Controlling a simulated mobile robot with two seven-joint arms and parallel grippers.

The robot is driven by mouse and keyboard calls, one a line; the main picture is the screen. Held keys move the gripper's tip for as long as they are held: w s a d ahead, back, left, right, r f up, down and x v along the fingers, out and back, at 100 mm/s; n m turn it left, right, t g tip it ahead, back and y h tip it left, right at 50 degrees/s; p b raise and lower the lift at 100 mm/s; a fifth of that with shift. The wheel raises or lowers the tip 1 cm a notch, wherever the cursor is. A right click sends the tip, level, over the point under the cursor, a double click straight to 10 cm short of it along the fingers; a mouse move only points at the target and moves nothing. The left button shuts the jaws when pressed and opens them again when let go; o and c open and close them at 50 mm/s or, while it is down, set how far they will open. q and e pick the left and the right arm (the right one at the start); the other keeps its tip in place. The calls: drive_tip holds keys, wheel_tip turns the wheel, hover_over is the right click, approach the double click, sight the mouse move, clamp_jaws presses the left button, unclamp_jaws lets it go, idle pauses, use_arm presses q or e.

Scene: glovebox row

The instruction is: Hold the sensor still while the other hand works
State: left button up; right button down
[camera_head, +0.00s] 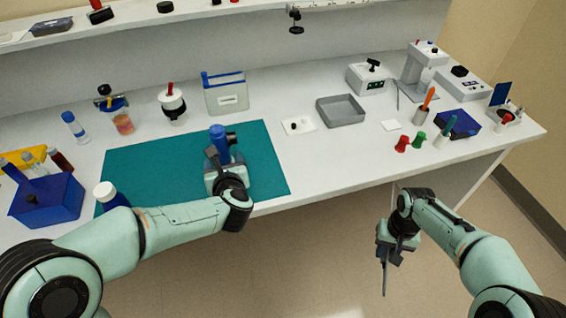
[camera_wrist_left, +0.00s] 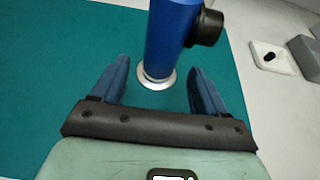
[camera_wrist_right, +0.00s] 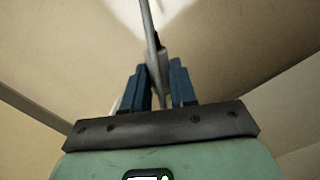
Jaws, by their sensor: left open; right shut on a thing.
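The sensor is most likely the blue cylinder (camera_head: 219,143) with a black side knob, standing on the teal mat (camera_head: 140,170). In the left wrist view the blue cylinder (camera_wrist_left: 168,40) has a silver round base. My left gripper (camera_wrist_left: 160,78) is open with a finger on either side of that base, and gaps show on both sides. In the head view my left gripper (camera_head: 215,165) partly hides the cylinder's lower part. My right gripper (camera_head: 386,250) is shut on a thin grey tool (camera_wrist_right: 152,45), off the bench's front edge; the tool (camera_head: 385,280) points down over the floor.
Red and green pieces stand farther right. The bench front between mat and red piece is clear.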

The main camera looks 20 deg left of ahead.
sight(223, 154)
use_arm(q)
drive_tip(key=x, duration=0.7)
drive_tip(key=c, duration=1.2)
drive_tip(key=shift+o, duration=0.2)
drive_tip(key=o, duration=1.2)
drive_tip(key=shift+o, duration=0.2)
drive_tip(key=shift+s, duration=0.1)
